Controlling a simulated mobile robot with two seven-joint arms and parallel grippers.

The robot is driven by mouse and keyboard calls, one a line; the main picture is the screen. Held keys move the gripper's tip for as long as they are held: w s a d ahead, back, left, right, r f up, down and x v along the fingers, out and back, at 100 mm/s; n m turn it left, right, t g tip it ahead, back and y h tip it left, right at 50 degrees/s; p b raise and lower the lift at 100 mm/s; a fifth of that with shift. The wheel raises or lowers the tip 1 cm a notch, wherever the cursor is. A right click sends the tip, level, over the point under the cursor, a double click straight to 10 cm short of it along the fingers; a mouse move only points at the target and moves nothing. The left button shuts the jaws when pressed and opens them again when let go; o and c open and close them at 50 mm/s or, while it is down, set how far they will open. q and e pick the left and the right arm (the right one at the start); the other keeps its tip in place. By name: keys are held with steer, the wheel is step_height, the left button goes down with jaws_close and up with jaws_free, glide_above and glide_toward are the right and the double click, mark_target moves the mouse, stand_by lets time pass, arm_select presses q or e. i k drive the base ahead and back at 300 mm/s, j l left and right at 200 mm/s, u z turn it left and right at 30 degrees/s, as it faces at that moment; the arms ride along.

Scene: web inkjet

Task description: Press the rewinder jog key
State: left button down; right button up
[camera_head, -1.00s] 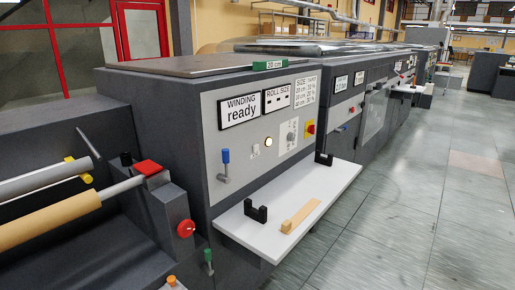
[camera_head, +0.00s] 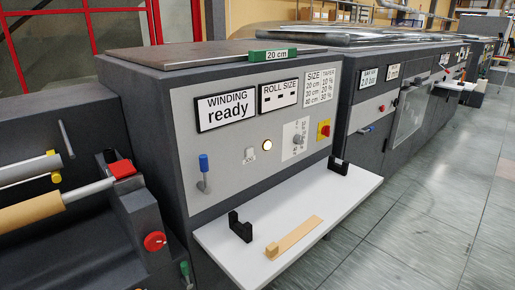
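The rewinder's light grey front panel (camera_head: 225,150) faces me in the head view. A "WINDING ready" sign (camera_head: 227,107) is on it. Below the signs are a lit round white button (camera_head: 267,145), a small pale switch plate (camera_head: 250,155) and a knob on a white plate (camera_head: 297,140). A red and yellow switch (camera_head: 324,129) is at the panel's right. A blue-handled lever (camera_head: 204,170) is at its left. I cannot read which control is the jog key. Neither of my grippers is in view.
A white shelf (camera_head: 312,207) juts out below the panel, holding black brackets (camera_head: 240,226) and a wooden gauge (camera_head: 293,237). A green "20 cm" block (camera_head: 272,55) sits on top. Rollers with a red knob (camera_head: 155,241) are at left. The floor at right is clear.

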mark_target(249, 152)
steer(key=i+l, duration=0.15)
steer(key=l, duration=0.15)
steer(key=i+l+u, duration=0.15)
steer(key=i+l, duration=0.2)
steer(key=l, duration=0.25)
steer(key=i+l+u, duration=0.15)
steer(key=l, duration=0.2)
steer(key=i+l, duration=0.1)
steer(key=l, duration=0.2)
steer(key=i+j, duration=0.15)
steer(key=i+u, duration=0.05)
